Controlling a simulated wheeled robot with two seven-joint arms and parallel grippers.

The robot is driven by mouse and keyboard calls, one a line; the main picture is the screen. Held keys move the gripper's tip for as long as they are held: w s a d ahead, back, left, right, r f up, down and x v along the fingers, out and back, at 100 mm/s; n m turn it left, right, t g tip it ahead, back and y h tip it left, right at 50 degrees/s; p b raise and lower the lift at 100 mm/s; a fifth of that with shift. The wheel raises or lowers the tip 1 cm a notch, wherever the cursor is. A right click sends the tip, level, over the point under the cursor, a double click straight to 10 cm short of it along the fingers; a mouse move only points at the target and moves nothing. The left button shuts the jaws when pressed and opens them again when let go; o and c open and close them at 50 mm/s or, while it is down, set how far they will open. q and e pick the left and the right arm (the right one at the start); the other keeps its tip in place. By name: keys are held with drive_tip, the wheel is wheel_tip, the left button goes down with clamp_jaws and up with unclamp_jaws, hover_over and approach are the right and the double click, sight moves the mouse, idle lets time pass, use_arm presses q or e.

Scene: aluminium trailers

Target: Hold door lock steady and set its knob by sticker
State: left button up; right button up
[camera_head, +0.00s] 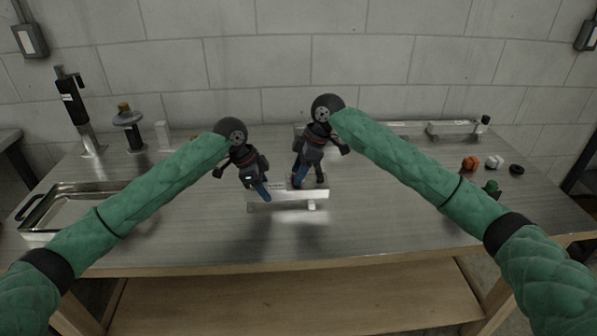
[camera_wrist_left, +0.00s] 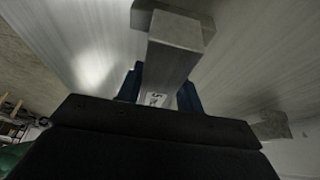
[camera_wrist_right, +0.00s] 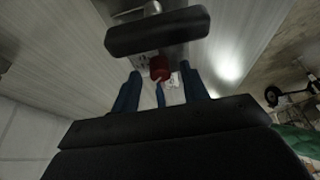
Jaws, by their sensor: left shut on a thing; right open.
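The door lock is a silver metal bar (camera_head: 290,194) lying near the middle of the bench. My left gripper (camera_head: 264,196) is shut on its left part; in the left wrist view the lock's metal body (camera_wrist_left: 172,62) stands between the blue fingers, with a small white marked sticker (camera_wrist_left: 155,99). My right gripper (camera_head: 297,182) is open above the lock's middle. In the right wrist view the red knob (camera_wrist_right: 159,68) is just ahead of the spread blue fingers, and pale sticker markings (camera_wrist_right: 174,79) show beside it. I cannot tell where the knob points.
A metal tray (camera_head: 75,210) lies at the left, with a black-and-silver tool (camera_head: 76,105) and a dark stand (camera_head: 129,125) behind it. Another silver bar (camera_head: 452,128) and small orange (camera_head: 470,163) and white pieces are at the right. The bench front is clear.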

drive_tip(key=v, duration=1.1)
drive_tip(key=shift+d+r, duration=0.2)
drive_tip(key=shift+r, duration=0.05)
use_arm(q)
drive_tip(key=o, duration=1.3)
